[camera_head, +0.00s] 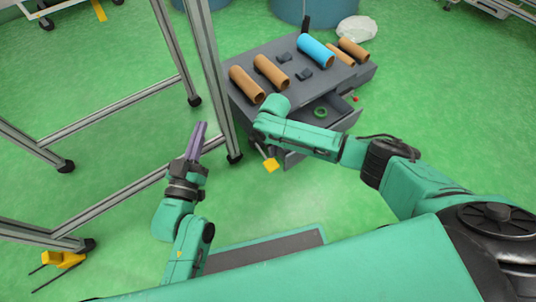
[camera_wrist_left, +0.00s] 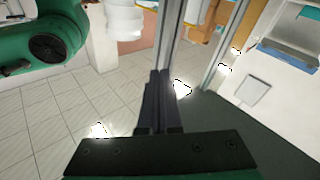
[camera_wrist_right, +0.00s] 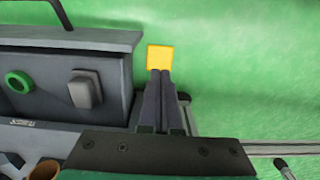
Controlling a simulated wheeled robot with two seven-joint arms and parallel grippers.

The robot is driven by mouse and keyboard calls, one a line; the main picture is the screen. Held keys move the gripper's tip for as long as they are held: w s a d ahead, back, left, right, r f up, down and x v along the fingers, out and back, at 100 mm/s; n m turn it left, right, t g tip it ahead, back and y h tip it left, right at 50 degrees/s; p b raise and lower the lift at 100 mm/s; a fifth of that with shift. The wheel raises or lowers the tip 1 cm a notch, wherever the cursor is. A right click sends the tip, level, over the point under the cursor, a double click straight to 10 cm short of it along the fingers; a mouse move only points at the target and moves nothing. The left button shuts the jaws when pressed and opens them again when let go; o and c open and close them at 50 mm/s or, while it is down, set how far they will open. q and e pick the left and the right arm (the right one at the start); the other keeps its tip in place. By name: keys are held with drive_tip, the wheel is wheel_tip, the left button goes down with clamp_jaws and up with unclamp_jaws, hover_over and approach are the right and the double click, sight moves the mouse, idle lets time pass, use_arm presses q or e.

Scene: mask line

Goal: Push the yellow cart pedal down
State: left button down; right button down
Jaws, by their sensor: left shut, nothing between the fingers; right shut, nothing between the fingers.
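A flat yellow square pedal (camera_head: 271,165) sits low at the near side of the grey cart (camera_head: 252,50). The pedal also shows in the right wrist view (camera_wrist_right: 160,57), just beyond my right fingertips. My right gripper (camera_wrist_right: 160,76) is shut and empty and points towards the pedal's near edge. The frames do not clearly show whether it touches. In the head view my right wrist hides most of that gripper. My left gripper (camera_head: 201,126) is shut and empty, raised beside an upright metal post, and its closed fingers show in the left wrist view (camera_wrist_left: 159,78).
An open drawer (camera_head: 333,118) holds a green ring (camera_head: 320,112). Brown rolls and a blue roll (camera_head: 315,50) lie on the cart top. A metal frame (camera_head: 120,108) stands at left, with a yellow pronged object (camera_head: 62,259) on the floor. Green floor right of the cart is clear.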

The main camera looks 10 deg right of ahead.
use_arm(q)
drive_tip(key=s+f+g+p, duration=0.1)
drive_tip(key=s+f+g, duration=0.2)
drive_tip(key=s+f, duration=0.2)
drive_tip(key=s+f+g+y+p, duration=0.1)
drive_tip(key=s+f+g, duration=0.2)
drive_tip(key=s+f, duration=0.3)
wheel_tip(320, 180, down, 5)
drive_tip(key=shift+d+f+n, duration=0.15)
drive_tip(key=shift+d+n, duration=0.15)
drive_tip(key=shift+d, duration=0.15)
